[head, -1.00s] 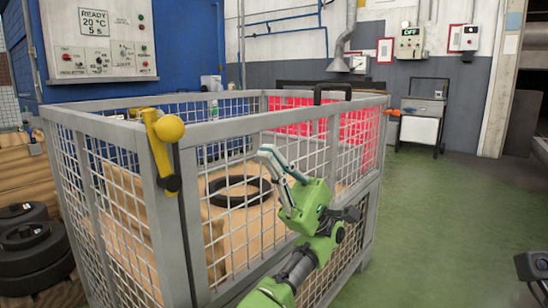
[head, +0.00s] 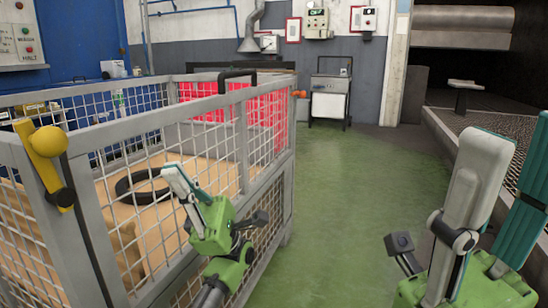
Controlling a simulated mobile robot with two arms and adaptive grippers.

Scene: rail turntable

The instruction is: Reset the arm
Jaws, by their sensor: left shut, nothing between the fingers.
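My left gripper (head: 172,172), green with pale and teal fingers, is at the lower middle of the head view, in front of the mesh side of a cage. It is shut and empty, fingers pointing up and to the left. I cannot tell whether it touches the mesh. My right gripper (head: 512,140) stands large at the right edge, fingers pointing up. Its fingers are apart and nothing shows between them. Part of it is cut off by the frame.
The grey mesh cage (head: 192,105) fills the left side, with a black ring (head: 140,186) inside and a yellow ball-topped fitting (head: 47,165) on its corner. Green floor (head: 340,180) is clear between the grippers and back to a small cart (head: 329,104).

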